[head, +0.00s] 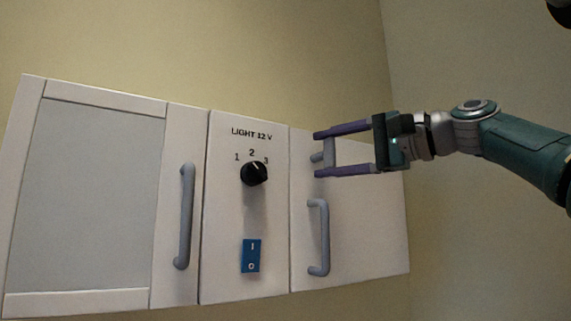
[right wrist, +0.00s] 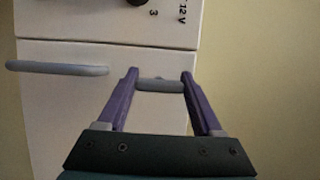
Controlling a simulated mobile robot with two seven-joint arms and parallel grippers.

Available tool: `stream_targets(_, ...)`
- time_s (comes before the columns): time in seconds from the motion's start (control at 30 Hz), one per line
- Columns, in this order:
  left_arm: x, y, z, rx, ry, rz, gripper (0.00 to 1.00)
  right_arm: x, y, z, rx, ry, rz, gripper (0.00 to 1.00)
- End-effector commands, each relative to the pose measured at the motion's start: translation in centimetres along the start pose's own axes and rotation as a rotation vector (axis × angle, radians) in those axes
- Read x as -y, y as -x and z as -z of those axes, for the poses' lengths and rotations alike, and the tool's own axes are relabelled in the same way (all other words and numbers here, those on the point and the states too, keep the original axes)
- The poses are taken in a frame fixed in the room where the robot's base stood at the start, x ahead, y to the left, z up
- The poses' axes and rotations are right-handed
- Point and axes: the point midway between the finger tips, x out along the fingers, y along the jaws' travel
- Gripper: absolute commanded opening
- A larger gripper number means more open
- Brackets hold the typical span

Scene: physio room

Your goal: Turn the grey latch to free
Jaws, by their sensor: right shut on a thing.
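The grey latch (head: 329,152) is on the right-hand door of the white wall cabinet, above that door's handle. It also shows in the right wrist view (right wrist: 160,86) as a short grey bar spanning between the two purple fingertips. My right gripper (head: 315,155) comes in from the right, one finger above the latch and one below. It is shut on the latch, with the fingers held apart by its length. The right wrist view shows the same fingers (right wrist: 160,76) at both ends of the bar. My left gripper is not in view.
The white cabinet (head: 225,205) carries a black knob (head: 253,173) marked 1, 2, 3 and a blue rocker switch (head: 251,256). Grey handles stand out on the left door (head: 185,217) and right door (head: 325,238). The wall right of the cabinet is bare.

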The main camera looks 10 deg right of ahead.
Motion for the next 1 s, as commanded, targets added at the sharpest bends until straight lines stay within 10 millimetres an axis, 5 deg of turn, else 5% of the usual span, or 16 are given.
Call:
stream_targets(0.47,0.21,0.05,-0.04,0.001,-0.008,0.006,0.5,-0.03,-0.06,-0.06,0.001,0.017,-0.007,0.12)
stream_targets(0.5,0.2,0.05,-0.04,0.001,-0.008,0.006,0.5,-0.03,-0.06,-0.06,0.001,0.017,-0.007,0.7)
stream_targets(0.77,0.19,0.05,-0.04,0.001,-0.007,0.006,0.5,-0.02,-0.03,-0.04,0.001,0.015,-0.006,0.97)
stream_targets(1.0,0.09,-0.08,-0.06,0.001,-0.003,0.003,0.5,-0.07,0.06,0.0,0.0,0.013,-0.005,0.97)
